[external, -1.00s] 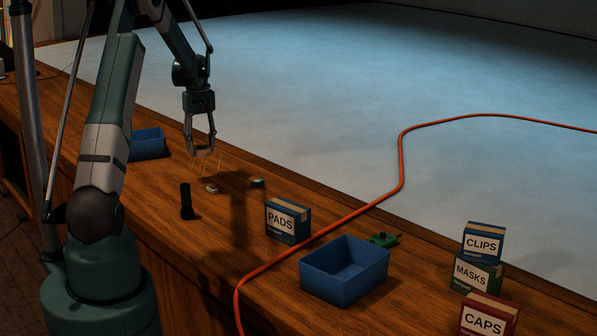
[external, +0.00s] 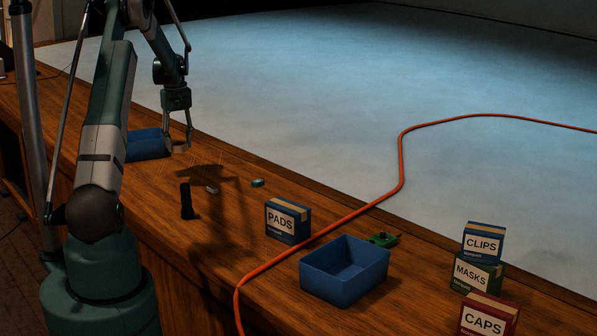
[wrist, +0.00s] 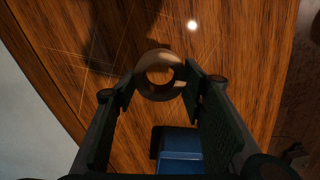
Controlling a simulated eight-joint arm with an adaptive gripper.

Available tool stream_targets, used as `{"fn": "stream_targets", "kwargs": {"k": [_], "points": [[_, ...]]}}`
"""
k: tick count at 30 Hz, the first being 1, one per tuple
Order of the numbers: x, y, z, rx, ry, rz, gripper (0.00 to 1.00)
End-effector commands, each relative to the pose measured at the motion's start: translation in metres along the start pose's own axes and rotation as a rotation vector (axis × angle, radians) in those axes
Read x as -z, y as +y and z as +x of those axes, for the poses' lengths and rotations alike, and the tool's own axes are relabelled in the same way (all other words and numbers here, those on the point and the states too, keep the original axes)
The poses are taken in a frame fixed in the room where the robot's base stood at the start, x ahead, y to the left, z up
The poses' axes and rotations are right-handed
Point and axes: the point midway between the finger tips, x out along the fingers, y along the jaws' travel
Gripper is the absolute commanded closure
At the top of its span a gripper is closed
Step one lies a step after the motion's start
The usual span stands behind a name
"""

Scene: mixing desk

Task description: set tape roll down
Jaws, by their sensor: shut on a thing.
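The tape roll (wrist: 159,92) is a tan ring between the tips of my gripper (wrist: 160,88) in the wrist view. In the external view the same tan roll (external: 180,149) hangs at the tips of my gripper (external: 179,143), which is shut on it. The roll appears to be above the wooden desk, just right of the far blue bin (external: 148,145). In the wrist view that blue bin (wrist: 180,150) lies below the roll, partly hidden by a finger. How high the roll is above the desk is hard to tell.
On the desk stand a black cylinder (external: 186,201), a small pale item (external: 211,189), a small green item (external: 257,183), the PADS box (external: 288,221) and a near blue bin (external: 345,270). An orange cable (external: 402,165) crosses the desk. Stacked boxes (external: 483,243) stand at right.

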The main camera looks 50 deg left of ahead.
Motion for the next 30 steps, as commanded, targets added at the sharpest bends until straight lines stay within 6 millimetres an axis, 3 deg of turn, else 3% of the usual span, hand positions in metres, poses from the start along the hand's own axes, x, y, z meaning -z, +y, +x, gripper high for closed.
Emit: {"fn": "stream_targets", "kwargs": {"k": [13, 30], "points": [[0.0, 0.0, 0.054, 0.0, 0.0, 0.0, 0.71], [0.0, 0.0, 0.068, 0.0, 0.0, 0.0, 0.71]]}}
